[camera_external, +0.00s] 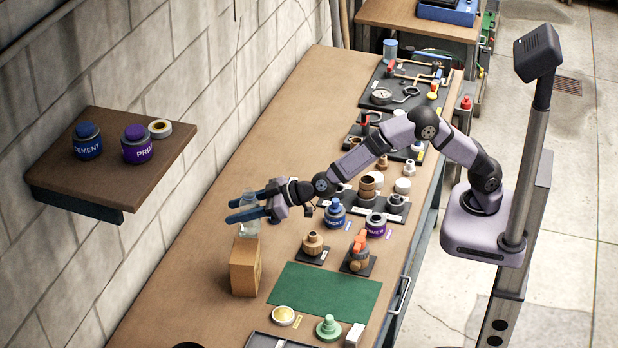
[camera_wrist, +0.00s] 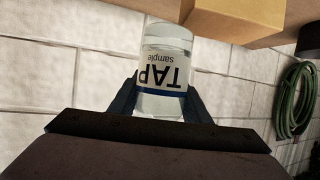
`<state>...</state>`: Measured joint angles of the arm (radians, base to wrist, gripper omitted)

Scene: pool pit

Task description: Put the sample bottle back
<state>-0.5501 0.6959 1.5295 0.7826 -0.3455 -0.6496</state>
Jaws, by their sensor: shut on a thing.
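The clear sample bottle (camera_wrist: 163,75) has a label reading "TAP sample" with a blue band and appears upside down in the wrist view. My gripper (camera_wrist: 160,100) is shut on it, with one dark finger on each side. In the external view the blue-fingered gripper (camera_external: 247,209) holds the bottle (camera_external: 250,226) directly above a brown box-like block (camera_external: 244,268) on the bench. The bottle's lower end is at or just above the block's top; I cannot tell whether they touch. The fingers hide part of the bottle.
A wall shelf (camera_external: 110,160) at left holds a blue-capped cement can (camera_external: 87,141), a purple-capped primer can (camera_external: 136,145) and a tape roll. A green mat (camera_external: 325,303) lies right of the block. Several fittings and cans crowd the bench's right side. Its left strip is clear.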

